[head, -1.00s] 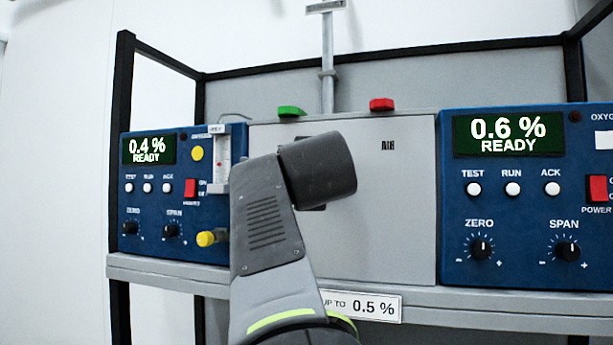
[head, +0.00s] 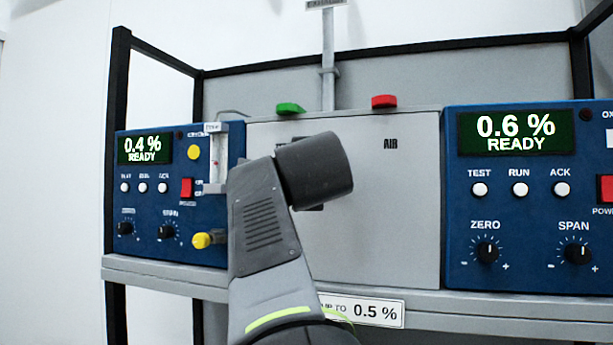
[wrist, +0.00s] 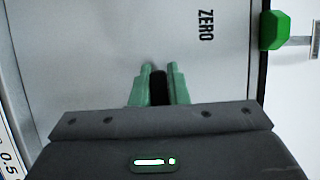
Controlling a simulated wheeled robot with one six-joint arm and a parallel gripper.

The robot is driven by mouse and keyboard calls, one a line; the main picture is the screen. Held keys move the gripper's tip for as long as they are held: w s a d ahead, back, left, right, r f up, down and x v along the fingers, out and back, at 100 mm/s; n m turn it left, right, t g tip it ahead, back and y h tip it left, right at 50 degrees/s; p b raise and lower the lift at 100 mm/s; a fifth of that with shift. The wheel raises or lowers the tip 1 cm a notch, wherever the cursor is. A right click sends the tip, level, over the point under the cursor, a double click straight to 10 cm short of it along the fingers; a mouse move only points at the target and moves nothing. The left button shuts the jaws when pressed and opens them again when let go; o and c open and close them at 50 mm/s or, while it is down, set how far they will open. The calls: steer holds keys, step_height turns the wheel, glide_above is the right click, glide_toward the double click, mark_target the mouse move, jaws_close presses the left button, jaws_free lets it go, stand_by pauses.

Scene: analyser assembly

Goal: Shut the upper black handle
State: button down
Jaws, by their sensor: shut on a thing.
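In the wrist view, my gripper (wrist: 160,68) has its two green fingers closed around a black handle (wrist: 158,88) on the light grey panel (wrist: 85,60). The handle lies between the fingers, and much of it is hidden by them. The word ZERO is printed on the panel beside it. In the head view, my arm covers the left middle of the same panel (head: 395,220), so the gripper and its grip are hidden there. A small dark part shows just below the arm's end, but I cannot tell what it is.
A green knob (head: 290,108) and a red knob (head: 384,101) sit on the panel's top edge. A blue analyser reading 0.4 % (head: 145,200) stands left, and one reading 0.6 % (head: 525,200) stands right. The shelf edge (head: 480,312) runs below; black frame posts stand around.

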steer(key=shift+f+n, duration=0.15)
steer(key=shift+n, duration=0.15)
steer(key=shift+s+d+f+n+g+h+p, duration=0.2)
steer(key=shift+d+f+n+g+h, duration=0.65)
steer(key=shift+n, duration=1.3)
steer(key=shift+s+d+f+n+g+h, duration=0.3)
steer(key=shift+d+f+n+g+h, duration=0.65)
steer(key=shift+n, duration=1.15)
steer(key=shift+s+d+f+n+g+h+p, duration=0.2)
steer(key=shift+d+f+n+g+h, duration=0.65)
steer(key=shift+n, duration=1.3)
steer(key=shift+a+r+h, duration=0.25)
steer(key=shift+a+r, duration=0.15)
steer(key=shift+r, duration=0.1)
steer(key=c, duration=1.4)
jaws_free()
steer(key=shift+s, duration=0.15)
